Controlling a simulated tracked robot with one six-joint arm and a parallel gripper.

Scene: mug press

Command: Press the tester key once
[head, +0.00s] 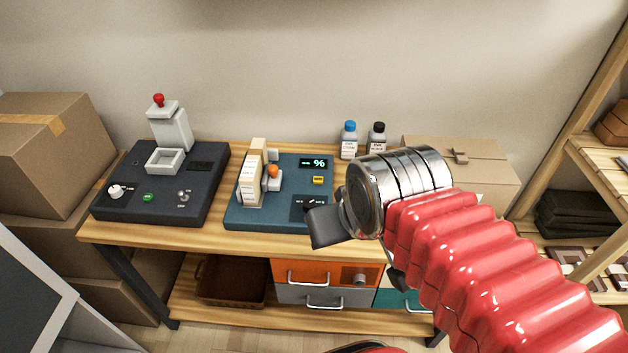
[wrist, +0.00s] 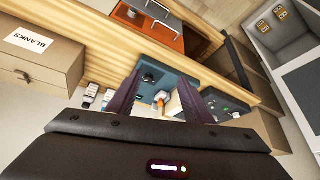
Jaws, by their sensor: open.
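A teal tester panel (head: 290,217) lies on the wooden bench. It has a lit display reading 96 (head: 313,163), with a small yellow key (head: 318,180) just below it. My gripper (head: 322,228) is held in front of the panel's right front corner, to the right of and nearer than the key, not visibly touching anything. In the wrist view my gripper (wrist: 160,88) has its two dark fingers apart with nothing gripped. The panel (wrist: 158,65) shows between and beyond them; the key cannot be made out there.
A cream upright part with an orange knob (head: 273,171) stands on the panel's left. A dark press unit (head: 188,208) with a red-knobbed lever is farther left. Two bottles (head: 349,141) stand behind right, beside a cardboard box (head: 480,172). Orange drawers (head: 305,273) are under the bench.

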